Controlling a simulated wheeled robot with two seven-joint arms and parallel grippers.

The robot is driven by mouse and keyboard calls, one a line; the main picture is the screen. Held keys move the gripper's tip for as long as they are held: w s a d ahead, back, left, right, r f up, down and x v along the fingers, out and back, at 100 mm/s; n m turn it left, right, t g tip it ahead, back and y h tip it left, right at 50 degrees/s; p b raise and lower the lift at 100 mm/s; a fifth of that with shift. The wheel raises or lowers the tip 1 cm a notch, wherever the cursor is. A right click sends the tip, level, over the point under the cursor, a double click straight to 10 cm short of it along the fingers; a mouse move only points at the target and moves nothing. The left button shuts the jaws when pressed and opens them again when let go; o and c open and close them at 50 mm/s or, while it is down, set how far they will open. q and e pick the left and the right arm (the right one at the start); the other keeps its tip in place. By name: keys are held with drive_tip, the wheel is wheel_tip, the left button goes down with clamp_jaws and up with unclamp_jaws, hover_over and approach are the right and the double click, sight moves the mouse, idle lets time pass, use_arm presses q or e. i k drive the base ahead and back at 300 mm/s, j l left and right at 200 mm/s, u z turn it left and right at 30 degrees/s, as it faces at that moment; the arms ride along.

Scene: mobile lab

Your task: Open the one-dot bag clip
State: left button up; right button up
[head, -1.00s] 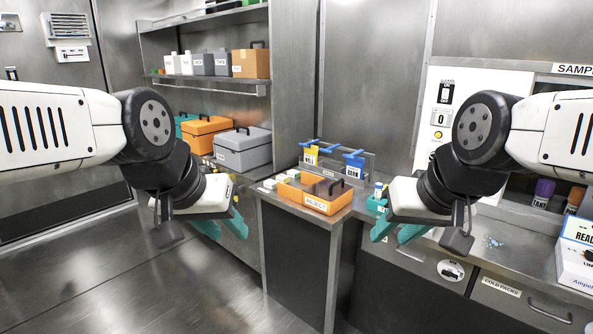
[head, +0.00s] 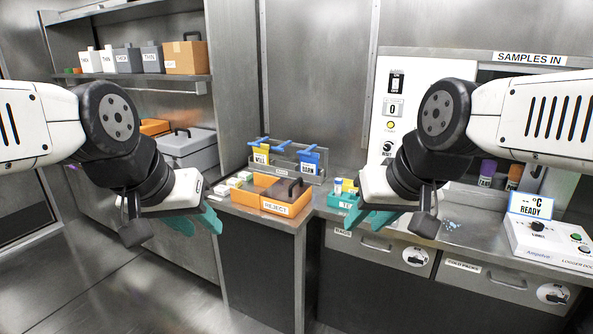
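A yellow bag labelled WELL (head: 261,157) and a blue bag labelled BARN (head: 309,161) stand in a grey rack on the counter. A blue clip (head: 268,143) lies across the top of the yellow bag and another blue clip (head: 308,149) across the top of the blue bag. Both clips look shut; dots on them are too small to tell. My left gripper (head: 196,224) is in front of the shelf unit, left of the bags, with its teal fingers apart and empty. My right gripper (head: 366,224) is right of and nearer than the bags, fingers apart and empty.
An orange REJECT tray (head: 272,207) stands in front of the rack, with small white boxes to its left. A teal rack (head: 337,201) with vials is partly behind my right gripper. A READY device (head: 548,240) stands at right. Drawers are below the counter.

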sight(306, 152)
drive_tip(key=i+j, duration=0.2)
drive_tip(key=i, duration=0.3)
drive_tip(key=i+j+u, duration=0.15)
drive_tip(key=i, duration=0.3)
drive_tip(key=j, duration=0.1)
